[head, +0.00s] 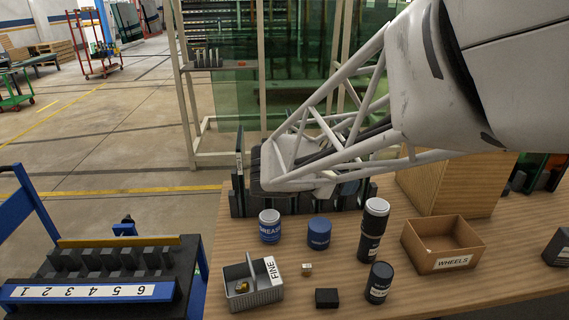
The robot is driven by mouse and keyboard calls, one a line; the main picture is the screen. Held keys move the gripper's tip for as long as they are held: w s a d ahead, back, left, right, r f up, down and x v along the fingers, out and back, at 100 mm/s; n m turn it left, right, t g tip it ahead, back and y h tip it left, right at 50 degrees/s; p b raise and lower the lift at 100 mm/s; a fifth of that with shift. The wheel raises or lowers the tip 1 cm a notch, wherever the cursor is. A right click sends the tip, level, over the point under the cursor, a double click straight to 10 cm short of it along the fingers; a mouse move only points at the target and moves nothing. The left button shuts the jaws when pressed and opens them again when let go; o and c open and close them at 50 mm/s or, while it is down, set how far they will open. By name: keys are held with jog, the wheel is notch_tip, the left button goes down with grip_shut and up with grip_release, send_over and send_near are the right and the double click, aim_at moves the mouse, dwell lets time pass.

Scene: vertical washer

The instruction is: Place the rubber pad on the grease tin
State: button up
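The grease tin (269,229), a short blue can with a pale top and a "GREASE" label, stands upright on the wooden table. A small black block (327,298), which looks like the rubber pad, lies flat near the table's front edge, apart from the tin. My gripper (262,168) is above and behind the tin, at the end of the pale lattice frame reaching in from the upper right. Its dark end is seen from the side, so I cannot tell whether it is open or holds anything. It is apart from the black block.
A blue can (319,233), a tall black canister (373,229) and a dark can (379,282) stand right of the tin. A grey "FINE" bin (253,292), small brass piece (307,269), "WHEELS" box (443,245) and black rack (290,204) surround the work area.

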jog(key=shift+s+a+f, duration=0.1)
jog(key=shift+s+a, duration=0.1)
jog(key=shift+s, duration=0.15)
notch_tip(320, 180, down, 19)
jog(key=shift+f, duration=0.15)
jog(key=shift+w, duration=0.1)
send_over(318, 225)
jog(key=shift+f, duration=0.7)
dwell(0.4)
jog(key=shift+f, duration=0.1)
jog(key=shift+f, duration=1.7)
jog(key=shift+f, duration=0.1)
